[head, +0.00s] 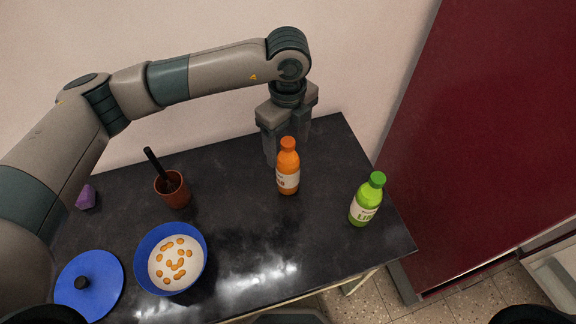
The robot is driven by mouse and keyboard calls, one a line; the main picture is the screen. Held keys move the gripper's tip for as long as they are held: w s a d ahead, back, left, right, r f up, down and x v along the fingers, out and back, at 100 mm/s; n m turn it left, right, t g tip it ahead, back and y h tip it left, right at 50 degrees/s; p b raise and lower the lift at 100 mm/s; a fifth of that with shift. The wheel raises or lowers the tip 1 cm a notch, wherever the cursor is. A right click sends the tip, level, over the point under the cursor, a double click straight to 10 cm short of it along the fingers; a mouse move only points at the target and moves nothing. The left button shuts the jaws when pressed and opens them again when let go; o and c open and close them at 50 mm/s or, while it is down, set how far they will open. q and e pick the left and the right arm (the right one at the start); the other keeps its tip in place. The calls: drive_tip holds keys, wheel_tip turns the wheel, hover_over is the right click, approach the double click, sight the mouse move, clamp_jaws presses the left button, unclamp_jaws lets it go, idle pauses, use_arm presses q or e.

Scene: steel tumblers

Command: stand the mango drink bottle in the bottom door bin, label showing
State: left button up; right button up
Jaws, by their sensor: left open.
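An orange bottle (288,168) with an orange cap and a pale label stands upright on the dark counter; it looks like the mango drink, though its label text is too small to read. My left gripper (284,150) is open and points down just behind the bottle, partly hidden by it. I cannot tell whether a finger touches it. A dark red cabinet or fridge (490,130) fills the right side. A pale part (556,272) shows at its lower right edge; I cannot make out a door bin. My right gripper is not in view.
A green bottle (367,201) stands near the counter's (240,225) right end. A brown cup (173,190) with a dark-handled utensil, a blue bowl (199,256) of orange pieces, a blue lid (105,290) and a purple object (86,196) are at left.

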sight(288, 167)
use_arm(q)
drive_tip(key=shift+s+f+p, duration=0.1)
drive_tip(key=shift+f+p, duration=0.5)
drive_tip(key=shift+f, duration=1)
drive_tip(key=shift+r, duration=0.1)
clamp_jaws()
